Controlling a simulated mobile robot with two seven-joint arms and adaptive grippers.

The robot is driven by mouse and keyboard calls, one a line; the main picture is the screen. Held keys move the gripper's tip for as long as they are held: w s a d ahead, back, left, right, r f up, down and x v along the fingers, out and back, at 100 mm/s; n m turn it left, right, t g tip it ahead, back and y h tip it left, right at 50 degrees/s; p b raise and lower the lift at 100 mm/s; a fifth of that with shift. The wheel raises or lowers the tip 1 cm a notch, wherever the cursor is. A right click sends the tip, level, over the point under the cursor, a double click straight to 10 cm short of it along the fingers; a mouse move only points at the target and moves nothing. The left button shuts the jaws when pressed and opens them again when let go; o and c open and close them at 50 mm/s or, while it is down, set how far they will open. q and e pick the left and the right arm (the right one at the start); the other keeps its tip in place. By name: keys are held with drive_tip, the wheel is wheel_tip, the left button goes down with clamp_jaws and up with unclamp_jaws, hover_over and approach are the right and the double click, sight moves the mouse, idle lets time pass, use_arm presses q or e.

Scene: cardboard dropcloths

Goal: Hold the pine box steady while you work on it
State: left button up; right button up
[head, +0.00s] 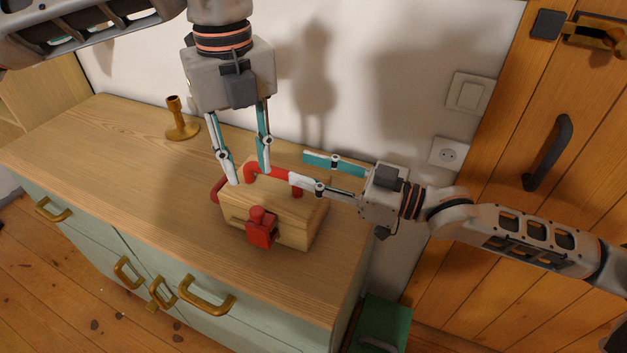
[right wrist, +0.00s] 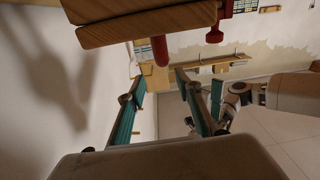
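The pine box (head: 292,230) sits on the wooden cabinet top, with a red clasp (head: 262,228) on its front and a red bent handle (head: 250,171) and red peg (head: 297,191) on top. My left gripper (head: 250,178) points down from above, fingers apart, tips at the box's left top; contact is unclear. My right gripper (head: 299,168) comes in from the right with fingers spread, near the box's back right top. In the right wrist view the box (right wrist: 150,25) is at the top, and a red rod (right wrist: 160,50) shows between the open fingers (right wrist: 158,75), with gaps either side.
A brass candlestick (head: 181,122) stands left of the box on the cabinet top (head: 120,170). The wall with a switch (head: 469,94) and socket (head: 448,154) is close behind. A green container (head: 385,322) is low at the right. The front left of the top is clear.

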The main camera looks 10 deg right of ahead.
drive_tip(key=shift+s+f, duration=0.2)
drive_tip(key=shift+f, duration=0.3)
drive_tip(key=shift+s+f, duration=0.2)
drive_tip(key=shift+f, duration=0.3)
drive_tip(key=x, duration=0.7)
drive_tip(key=shift+a+f, duration=0.15)
drive_tip(key=shift+a, duration=0.1)
clamp_jaws()
